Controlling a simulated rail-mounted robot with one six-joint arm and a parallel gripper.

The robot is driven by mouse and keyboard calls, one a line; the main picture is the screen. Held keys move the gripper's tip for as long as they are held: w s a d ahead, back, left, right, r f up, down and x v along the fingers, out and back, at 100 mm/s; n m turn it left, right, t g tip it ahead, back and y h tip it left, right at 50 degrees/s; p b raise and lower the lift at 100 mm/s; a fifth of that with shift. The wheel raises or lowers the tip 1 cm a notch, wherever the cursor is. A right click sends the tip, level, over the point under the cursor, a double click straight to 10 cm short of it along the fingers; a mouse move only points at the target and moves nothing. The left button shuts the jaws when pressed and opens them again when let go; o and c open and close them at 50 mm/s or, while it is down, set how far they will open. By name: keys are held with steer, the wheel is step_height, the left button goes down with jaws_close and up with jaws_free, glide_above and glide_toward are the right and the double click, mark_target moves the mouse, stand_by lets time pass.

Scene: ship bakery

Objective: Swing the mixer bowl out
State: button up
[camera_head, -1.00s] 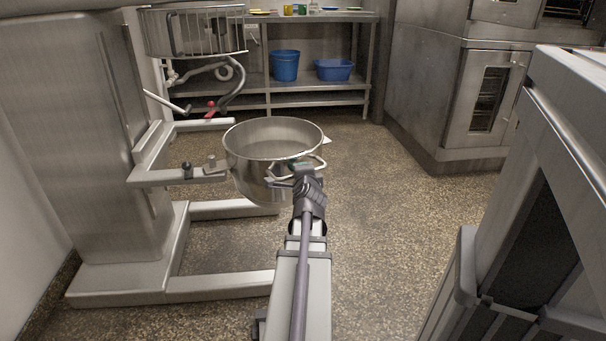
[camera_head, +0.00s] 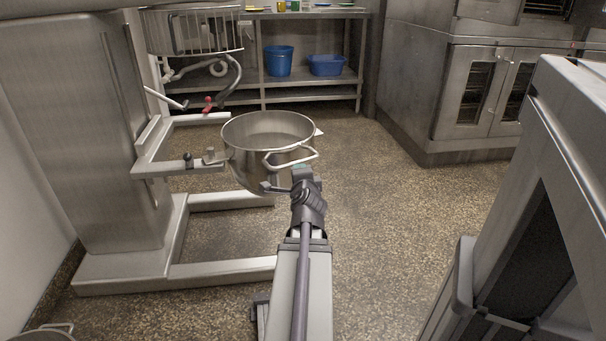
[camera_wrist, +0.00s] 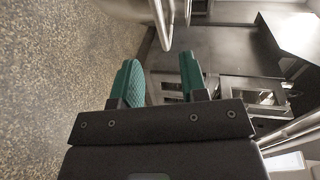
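The steel mixer bowl (camera_head: 240,165) stands at the end of the mixer's bowl arm (camera_head: 178,170), to the right of the mixer column (camera_head: 85,130), clear of the wire guard (camera_head: 195,33). A looped handle (camera_head: 312,154) sticks out from the bowl's near side. My gripper (camera_head: 290,180) is just below and in front of this handle. In the wrist view, the green fingertips of my gripper (camera_wrist: 160,78) are apart with nothing clearly between them. A shiny metal bar (camera_wrist: 160,25), perhaps the handle, lies just beyond them.
Mixer legs (camera_head: 225,270) run along the floor at left. A steel oven (camera_head: 470,95) stands at back right, and a steel cabinet (camera_head: 545,110) is close at right. A shelf (camera_head: 310,92) holds blue tubs (camera_head: 278,62). Floor (camera_head: 385,220) between is open.

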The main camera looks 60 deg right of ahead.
steer(key=shift+w+d+f, duration=0.1)
steer(key=shift+d, duration=0.05)
steer(key=n+t+y+b, duration=0.9)
steer(key=t+b, duration=0.1)
steer(key=t, duration=0.1)
glide_toward(296, 163)
steer(key=x, duration=0.3)
steer(key=p+x, duration=0.1)
steer(key=x, duration=0.6)
steer(key=shift+w+d+f+p, duration=0.15)
steer(key=shift+d+f+p, duration=0.05)
steer(key=shift+d+p, duration=0.2)
jaws_close()
